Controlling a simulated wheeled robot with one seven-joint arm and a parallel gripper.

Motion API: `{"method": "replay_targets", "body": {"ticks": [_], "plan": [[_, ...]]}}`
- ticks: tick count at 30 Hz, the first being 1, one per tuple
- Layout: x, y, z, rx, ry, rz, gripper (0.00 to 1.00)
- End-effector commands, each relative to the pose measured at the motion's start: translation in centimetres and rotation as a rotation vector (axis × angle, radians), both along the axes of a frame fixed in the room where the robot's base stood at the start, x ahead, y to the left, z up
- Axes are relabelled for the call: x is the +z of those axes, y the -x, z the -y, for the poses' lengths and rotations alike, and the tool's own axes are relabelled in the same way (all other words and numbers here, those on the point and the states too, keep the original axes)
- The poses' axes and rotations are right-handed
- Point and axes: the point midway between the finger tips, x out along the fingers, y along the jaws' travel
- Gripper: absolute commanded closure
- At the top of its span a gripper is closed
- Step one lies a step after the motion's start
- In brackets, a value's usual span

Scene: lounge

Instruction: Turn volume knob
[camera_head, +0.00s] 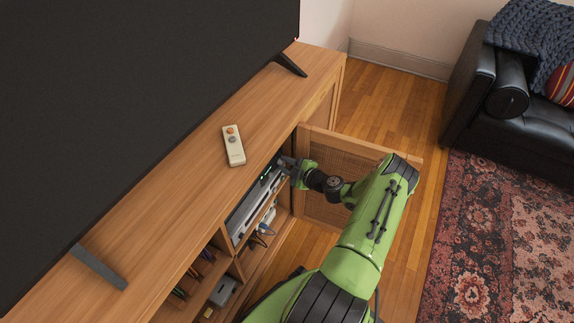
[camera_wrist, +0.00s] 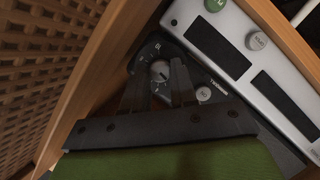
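The volume knob (camera_wrist: 160,71) is a small round grey dial with a pale pointer, set in the black front panel of a device (camera_wrist: 146,52) with marks around the dial. My gripper (camera_wrist: 158,78) shows in the wrist view with its two dark fingers apart, one to each side of the knob. I cannot tell whether either finger touches it. In the head view my gripper (camera_head: 288,166) reaches into the open compartment of the wooden cabinet (camera_head: 180,155), and the knob is hidden there.
A silver device (camera_wrist: 215,45) with round buttons lies beside the black panel. An open woven door (camera_head: 345,165) stands next to my arm, and shows at left in the wrist view (camera_wrist: 45,60). A remote (camera_head: 233,146) lies on the cabinet top, before a large television (camera_head: 130,90).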

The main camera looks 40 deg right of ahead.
Motion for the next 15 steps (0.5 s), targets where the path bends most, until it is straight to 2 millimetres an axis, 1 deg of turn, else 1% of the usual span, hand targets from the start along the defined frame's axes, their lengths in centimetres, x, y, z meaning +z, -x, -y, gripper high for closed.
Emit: {"method": "replay_targets", "body": {"ticks": [1, 2, 3, 6, 12, 15], "plan": [[0.02, 0.0, 0.02, -0.001, 0.0, 0.001, 0.93], [0.02, 0.0, 0.02, -0.001, 0.0, 0.001, 0.98], [0.02, 0.01, 0.03, -0.001, 0.0, 0.001, 1.0], [0.05, -0.01, 0.03, 0.001, -0.016, -0.005, 1.0], [0.08, -0.01, 0.09, 0.001, -0.117, -0.043, 1.0], [0.05, 0.0, 0.08, 0.0, -0.129, -0.047, 1.0]]}}
